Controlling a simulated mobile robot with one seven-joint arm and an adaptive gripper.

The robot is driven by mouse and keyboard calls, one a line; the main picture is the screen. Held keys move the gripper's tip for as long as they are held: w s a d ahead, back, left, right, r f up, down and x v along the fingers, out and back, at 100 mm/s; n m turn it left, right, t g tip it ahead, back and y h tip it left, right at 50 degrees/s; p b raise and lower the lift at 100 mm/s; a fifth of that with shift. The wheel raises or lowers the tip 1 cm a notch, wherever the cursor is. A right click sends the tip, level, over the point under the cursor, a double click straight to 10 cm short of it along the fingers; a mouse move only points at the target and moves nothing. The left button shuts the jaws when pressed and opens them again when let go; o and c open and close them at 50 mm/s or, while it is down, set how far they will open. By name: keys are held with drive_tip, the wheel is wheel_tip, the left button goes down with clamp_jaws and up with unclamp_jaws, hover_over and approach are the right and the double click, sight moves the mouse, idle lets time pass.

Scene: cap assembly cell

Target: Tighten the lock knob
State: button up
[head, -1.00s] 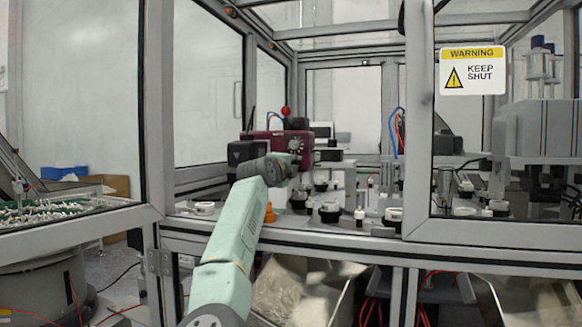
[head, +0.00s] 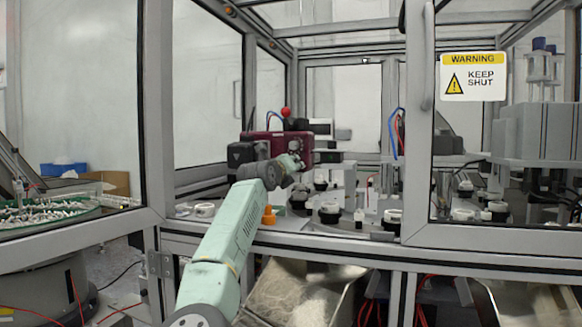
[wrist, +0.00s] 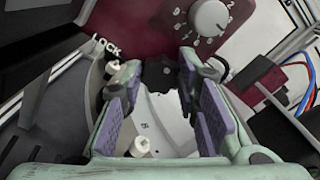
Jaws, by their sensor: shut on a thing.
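The black lock knob (wrist: 160,76) is between my fingertips in the wrist view, in front of a grey-white curved plate. My gripper (wrist: 161,70) is shut on the knob, with purple pads on both fingers. The fingers hide the knob's sides. In the head view my gripper (head: 292,163) is in front of the maroon unit (head: 262,139), and the knob cannot be made out.
A white numbered dial (wrist: 209,17) is on the maroon unit above the knob. An orange part (head: 268,214) stands beside my arm. A framed door with a warning sign (head: 473,76) is at the right.

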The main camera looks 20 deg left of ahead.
drive_tip(key=shift+f+m, duration=0.1)
drive_tip(key=shift+m, duration=0.3)
drive_tip(key=o, duration=1.2)
drive_tip(key=shift+c, duration=0.2)
drive_tip(key=s, duration=1.2)
drive_tip(key=shift+a, duration=0.15)
